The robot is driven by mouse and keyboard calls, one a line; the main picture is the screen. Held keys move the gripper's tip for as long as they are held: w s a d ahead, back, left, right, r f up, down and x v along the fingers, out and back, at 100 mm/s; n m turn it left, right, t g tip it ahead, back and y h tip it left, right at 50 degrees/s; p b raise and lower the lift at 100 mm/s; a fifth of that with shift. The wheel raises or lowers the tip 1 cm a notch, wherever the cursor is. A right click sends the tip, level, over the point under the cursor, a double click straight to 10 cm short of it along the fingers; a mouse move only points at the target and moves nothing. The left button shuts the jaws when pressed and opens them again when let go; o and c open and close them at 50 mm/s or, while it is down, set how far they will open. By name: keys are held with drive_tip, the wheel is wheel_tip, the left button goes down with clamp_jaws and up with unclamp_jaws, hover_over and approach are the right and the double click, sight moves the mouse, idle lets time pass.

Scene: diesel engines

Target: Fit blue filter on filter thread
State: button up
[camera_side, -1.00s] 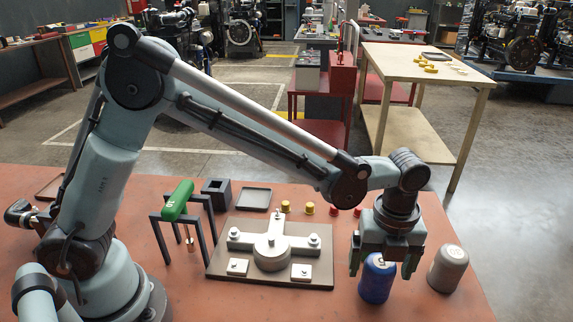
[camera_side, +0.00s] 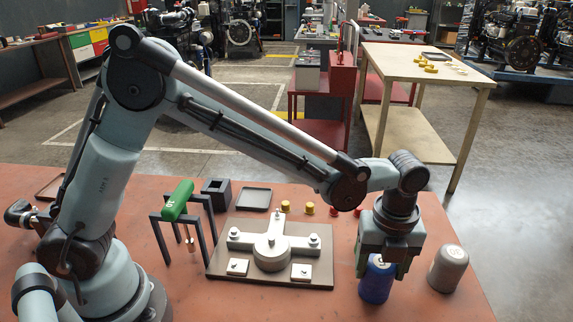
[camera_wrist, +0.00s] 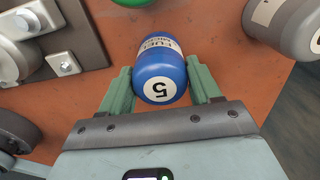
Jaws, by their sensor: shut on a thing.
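The blue filter (camera_side: 377,280) stands upright on the red table at the front right, below my gripper (camera_side: 380,272). The filter's base is still on or very near the table. The brown plate (camera_side: 308,277) with a grey three-armed fixture (camera_side: 270,253) lies left of the gripper; I cannot tell from these frames which part is the filter thread.
A grey filter (camera_side: 448,268) stands close on the right. Yellow caps (camera_side: 285,206) and red caps (camera_side: 309,208) lie behind the plate. A green cylinder (camera_side: 177,200) rests on a dark stand at the left, near a black block (camera_side: 216,193) and a dark tray (camera_side: 254,199).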

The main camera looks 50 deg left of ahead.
drive_tip(key=c, duration=0.3)
drive_tip(key=shift+r, duration=2.55)
drive_tip(key=s+a+r+n, duration=0.4)
drive_tip(key=s+a+n, duration=0.1)
drive_tip(key=a+n, duration=0.4)
drive_tip(key=s+a+r+n, duration=0.4)
drive_tip(key=s+a+n, duration=0.1)
drive_tip(key=a+n, duration=0.4)
drive_tip(key=shift+s+f, duration=0.1)
drive_tip(key=shift+f, duration=3)
